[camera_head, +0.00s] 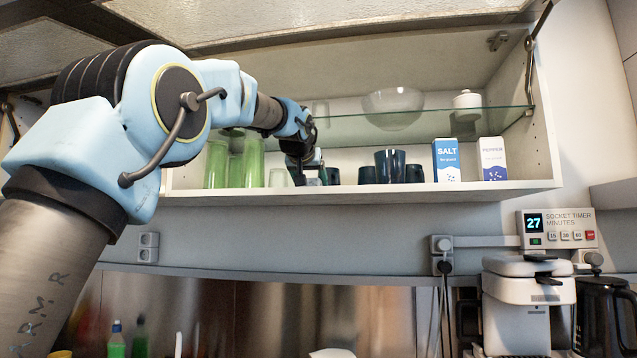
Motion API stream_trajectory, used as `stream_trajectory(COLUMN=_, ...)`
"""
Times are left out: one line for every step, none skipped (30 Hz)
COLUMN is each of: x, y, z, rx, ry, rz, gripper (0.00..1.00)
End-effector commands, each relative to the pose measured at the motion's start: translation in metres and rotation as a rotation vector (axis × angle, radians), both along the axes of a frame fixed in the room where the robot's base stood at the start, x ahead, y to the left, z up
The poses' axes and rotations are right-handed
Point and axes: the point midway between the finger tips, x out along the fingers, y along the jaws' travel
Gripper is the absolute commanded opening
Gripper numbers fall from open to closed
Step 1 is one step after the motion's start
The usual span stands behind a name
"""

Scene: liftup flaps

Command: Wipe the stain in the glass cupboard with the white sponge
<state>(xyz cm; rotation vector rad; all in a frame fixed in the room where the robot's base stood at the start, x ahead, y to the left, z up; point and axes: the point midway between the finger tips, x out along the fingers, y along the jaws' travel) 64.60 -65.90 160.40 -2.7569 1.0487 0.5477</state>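The glass cupboard (350,194) is open, its flap raised overhead. My arm reaches in from the left, and my gripper (308,170) is inside, below the glass shelf (440,118) and close to the cupboard floor. It is among the glasses, between the green glasses on the left and the dark cups on the right. The fingers are small and dark here; I cannot tell whether they are open or shut, or whether they hold anything. I cannot make out the white sponge or the stain; my arm and gripper cover part of the cupboard's inside.
Green glasses (246,163), dark cups (390,166), a salt box (446,160) and a pepper box (492,159) stand on the cupboard floor. A glass bowl (392,104) and a white lidded pot (467,100) stand on the glass shelf. A counter with appliances is below.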

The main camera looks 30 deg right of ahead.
Motion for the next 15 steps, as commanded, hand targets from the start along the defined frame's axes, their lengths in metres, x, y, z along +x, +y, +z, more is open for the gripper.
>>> stream_trajectory(x=0.004, y=0.004, z=-0.001, rx=0.001, ry=0.001, rz=0.003, gripper=0.29)
stream_trajectory(x=0.005, y=0.006, z=-0.001, rx=0.001, ry=0.001, rz=0.003, gripper=0.29)
stream_trajectory(x=0.007, y=0.007, z=-0.001, rx=0.001, ry=0.001, rz=0.003, gripper=0.29)
stream_trajectory(x=0.007, y=0.007, z=-0.001, rx=0.001, ry=0.001, rz=0.002, gripper=0.29)
stream_trajectory(x=0.007, y=0.007, z=-0.001, rx=0.001, ry=0.0, rz=0.002, gripper=0.29)
stream_trajectory(x=0.008, y=0.008, z=-0.001, rx=0.001, ry=0.0, rz=0.001, gripper=0.29)
stream_trajectory(x=0.008, y=0.008, z=-0.001, rx=0.001, ry=0.0, rz=0.001, gripper=0.29)
stream_trajectory(x=0.009, y=0.009, z=-0.001, rx=0.001, ry=0.0, rz=0.001, gripper=0.29)
stream_trajectory(x=0.01, y=0.01, z=-0.001, rx=0.001, ry=0.0, rz=0.002, gripper=0.29)
stream_trajectory(x=0.011, y=0.012, z=-0.001, rx=0.001, ry=0.0, rz=0.002, gripper=0.29)
stream_trajectory(x=0.013, y=0.014, z=-0.002, rx=0.001, ry=0.001, rz=0.003, gripper=0.29)
stream_trajectory(x=0.015, y=0.016, z=-0.002, rx=0.002, ry=0.001, rz=0.004, gripper=0.29)
stream_trajectory(x=0.017, y=0.018, z=-0.002, rx=0.001, ry=0.001, rz=0.003, gripper=0.29)
stream_trajectory(x=0.018, y=0.02, z=-0.002, rx=0.001, ry=0.001, rz=0.003, gripper=0.29)
stream_trajectory(x=0.021, y=0.022, z=-0.002, rx=0.001, ry=0.002, rz=0.004, gripper=0.29)
